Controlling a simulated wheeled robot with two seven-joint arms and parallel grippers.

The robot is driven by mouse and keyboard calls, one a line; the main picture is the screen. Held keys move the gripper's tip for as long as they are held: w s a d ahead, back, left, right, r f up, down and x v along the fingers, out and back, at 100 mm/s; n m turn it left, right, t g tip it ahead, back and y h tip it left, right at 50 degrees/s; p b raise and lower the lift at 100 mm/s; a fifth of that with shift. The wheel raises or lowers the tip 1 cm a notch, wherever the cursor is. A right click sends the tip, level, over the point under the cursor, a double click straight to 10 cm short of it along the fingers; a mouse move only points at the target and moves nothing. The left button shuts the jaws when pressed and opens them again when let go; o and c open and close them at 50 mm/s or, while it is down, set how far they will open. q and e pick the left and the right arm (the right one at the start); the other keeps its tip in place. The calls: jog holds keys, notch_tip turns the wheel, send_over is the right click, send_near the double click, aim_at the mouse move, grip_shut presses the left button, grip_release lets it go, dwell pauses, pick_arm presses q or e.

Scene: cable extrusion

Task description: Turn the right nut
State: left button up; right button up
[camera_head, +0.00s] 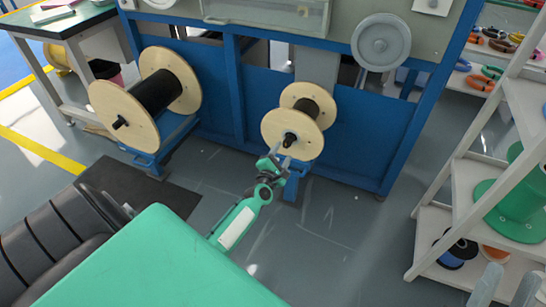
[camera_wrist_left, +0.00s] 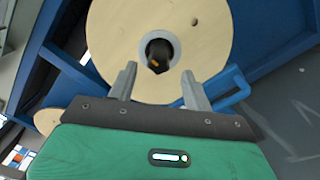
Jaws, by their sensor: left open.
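The right nut (camera_head: 290,139) is a small black piece at the centre of the right spool (camera_head: 275,127), a pale wooden reel with dark cable. In the left wrist view the nut (camera_wrist_left: 158,57) sits in a grey ring in the reel's disc. My left gripper (camera_head: 281,156) is just in front of this spool. In the left wrist view its two grey fingers (camera_wrist_left: 160,85) are apart, one on each side below the nut, with nothing between them. Contact with the nut cannot be told. My right gripper (camera_head: 506,288) shows two separated grey fingertips at the lower right corner.
A larger left spool (camera_head: 145,100) with its own black nut (camera_head: 120,122) stands on a blue stand. The blue machine frame (camera_head: 352,130) is behind. A white shelf (camera_head: 432,225) with coils stands right. The grey floor (camera_head: 350,240) between is clear.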

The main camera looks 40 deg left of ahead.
pick_arm(q)
jog(key=p+v, duration=0.1)
jog(key=v, duration=0.7)
jog(key=shift+s, duration=0.35)
pick_arm(e)
jog(key=f+g, duration=0.1)
jog(key=w+a+f+g, duration=0.1)
jog(key=f, duration=0.1)
jog(key=w+f+g, duration=0.1)
jog(key=shift+a+f+g+h, duration=0.3)
jog(key=shift+a+f, duration=0.1)
